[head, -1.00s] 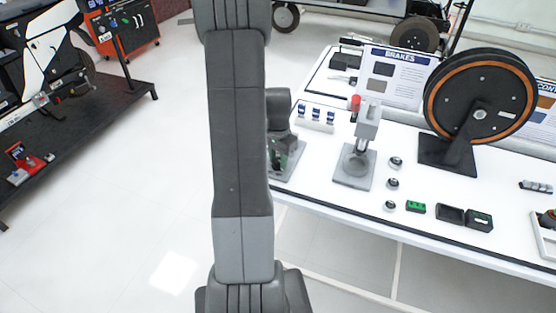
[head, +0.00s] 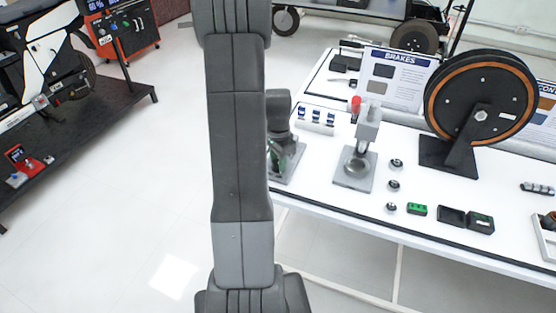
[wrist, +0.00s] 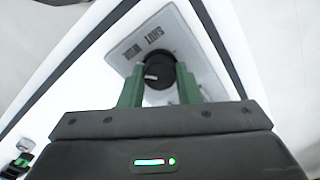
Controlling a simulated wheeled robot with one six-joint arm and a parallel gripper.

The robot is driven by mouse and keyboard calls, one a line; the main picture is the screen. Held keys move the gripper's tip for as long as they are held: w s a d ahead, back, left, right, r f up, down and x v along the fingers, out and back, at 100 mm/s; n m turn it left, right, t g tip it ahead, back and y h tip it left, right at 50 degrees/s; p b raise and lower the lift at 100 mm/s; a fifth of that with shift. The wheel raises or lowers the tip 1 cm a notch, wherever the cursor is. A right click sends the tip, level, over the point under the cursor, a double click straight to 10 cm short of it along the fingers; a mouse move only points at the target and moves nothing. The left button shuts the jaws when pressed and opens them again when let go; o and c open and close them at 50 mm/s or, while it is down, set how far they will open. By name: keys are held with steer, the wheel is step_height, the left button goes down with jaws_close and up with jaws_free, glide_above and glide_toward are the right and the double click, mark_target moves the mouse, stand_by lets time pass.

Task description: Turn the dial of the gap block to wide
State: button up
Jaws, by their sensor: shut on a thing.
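The gap block is a grey plate (wrist: 186,50) on the white table in the wrist view, with dark lettering on it that appears upside down; one word looks like SHUT. Its round black dial (wrist: 158,70) has a small white mark. My gripper (wrist: 160,82) has green fingers, one on each side of the dial, and is shut on it. In the head view the plate (head: 291,172) shows beside my arm at the table's left end. My gripper there (head: 279,157) is partly hidden by my arm, and the dial cannot be made out.
Right of the block stands a grey stand with a red knob (head: 356,104). Several small round parts (head: 393,184) and dark boxes (head: 480,222) lie further right. A large black wheel (head: 480,98) stands behind. Small blue-and-white pieces (head: 316,117) sit at the back left.

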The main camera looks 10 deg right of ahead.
steer(key=o, duration=1)
step_height(320, 180, up, 14)
steer(key=shift+f, duration=0.1)
step_height(320, 180, down, 14)
steer(key=shift+r, duration=0.1)
stand_by(0.4)
